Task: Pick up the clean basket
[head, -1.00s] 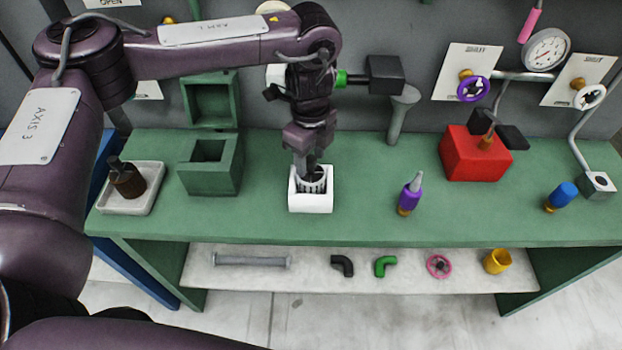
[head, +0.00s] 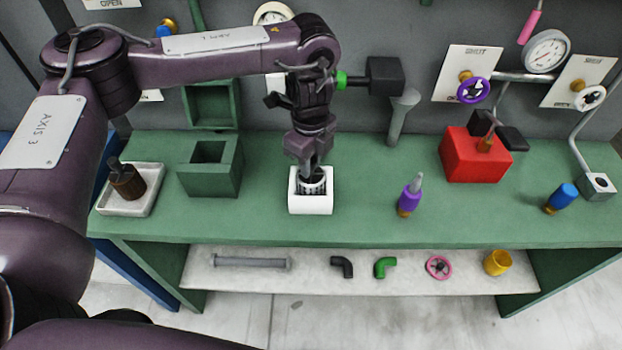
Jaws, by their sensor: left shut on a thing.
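The basket (head: 313,187) is a small, light, ribbed cylinder with dark slots. It sits inside a white square holder (head: 311,205) on the green bench. My left gripper (head: 312,173) points straight down over the holder and is shut on the basket's upper part. The fingertips are partly hidden at the rim, and the basket's lower part is hidden by the holder wall. My right gripper is not in view.
The bench (head: 360,215) is clear around the holder.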

